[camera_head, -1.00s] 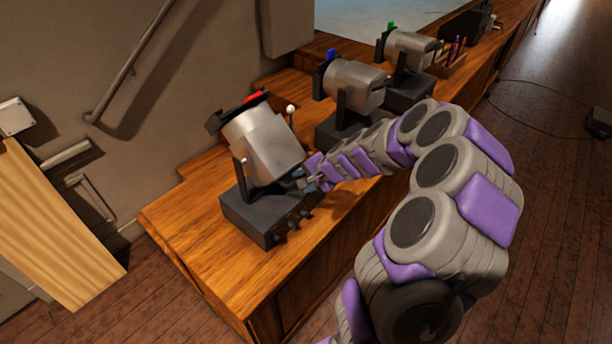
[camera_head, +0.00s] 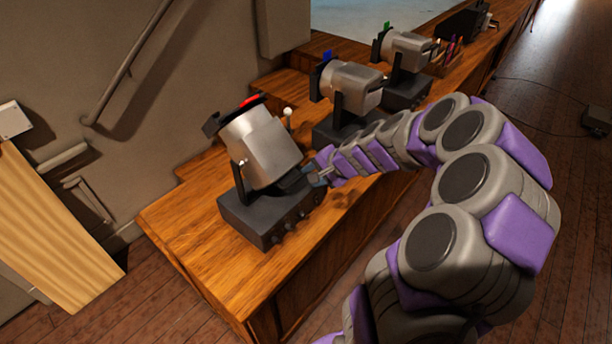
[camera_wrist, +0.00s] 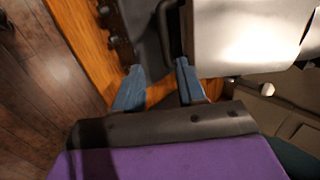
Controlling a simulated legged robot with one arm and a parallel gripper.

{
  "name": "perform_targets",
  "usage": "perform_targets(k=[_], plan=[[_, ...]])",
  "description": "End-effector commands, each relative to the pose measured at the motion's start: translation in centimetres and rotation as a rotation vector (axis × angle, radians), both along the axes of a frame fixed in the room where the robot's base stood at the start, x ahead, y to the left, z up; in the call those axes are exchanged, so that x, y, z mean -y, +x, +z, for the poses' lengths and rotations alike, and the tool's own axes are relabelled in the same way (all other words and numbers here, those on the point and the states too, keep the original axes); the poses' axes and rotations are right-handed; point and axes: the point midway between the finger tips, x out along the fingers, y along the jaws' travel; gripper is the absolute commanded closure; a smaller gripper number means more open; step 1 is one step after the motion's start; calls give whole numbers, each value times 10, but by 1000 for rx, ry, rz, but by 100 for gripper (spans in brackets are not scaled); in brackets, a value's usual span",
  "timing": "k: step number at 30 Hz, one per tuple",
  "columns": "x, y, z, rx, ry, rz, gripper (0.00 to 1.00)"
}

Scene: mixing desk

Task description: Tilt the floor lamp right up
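Three silver stage-type lamps stand in dark yokes on dark boxes along the wooden desk; which one the task calls the floor lamp I cannot tell. The nearest, the red-marked lamp (camera_head: 262,148), sits tilted on its box (camera_head: 262,217). Behind it are the blue-marked lamp (camera_head: 352,86) and the green-marked lamp (camera_head: 408,52). My gripper (camera_head: 318,178) is just right of the red-marked lamp. In the wrist view my gripper (camera_wrist: 158,70) has its blue fingers apart with nothing held between them. The silver housing (camera_wrist: 255,35) and a dark yoke arm lie just beyond; contact is not clear.
The wooden desk (camera_head: 180,222) has bare room at its near left end. A white-tipped knob (camera_head: 288,112) stands by the red-marked lamp. A pencil holder (camera_head: 447,62) is farther back. A wooden board (camera_head: 50,235) leans at the left.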

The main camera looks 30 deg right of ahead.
Motion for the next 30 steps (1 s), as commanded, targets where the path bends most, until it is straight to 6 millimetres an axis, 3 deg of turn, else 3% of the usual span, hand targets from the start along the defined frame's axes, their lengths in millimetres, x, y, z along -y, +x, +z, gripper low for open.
perform_targets(k=[6,13,19,30], plan=[[13,-31,40,0,-3,-3,60],[22,-56,70,-2,-1,-1,60],[26,-66,81,-4,1,2,60],[26,-68,83,-4,1,2,60]])
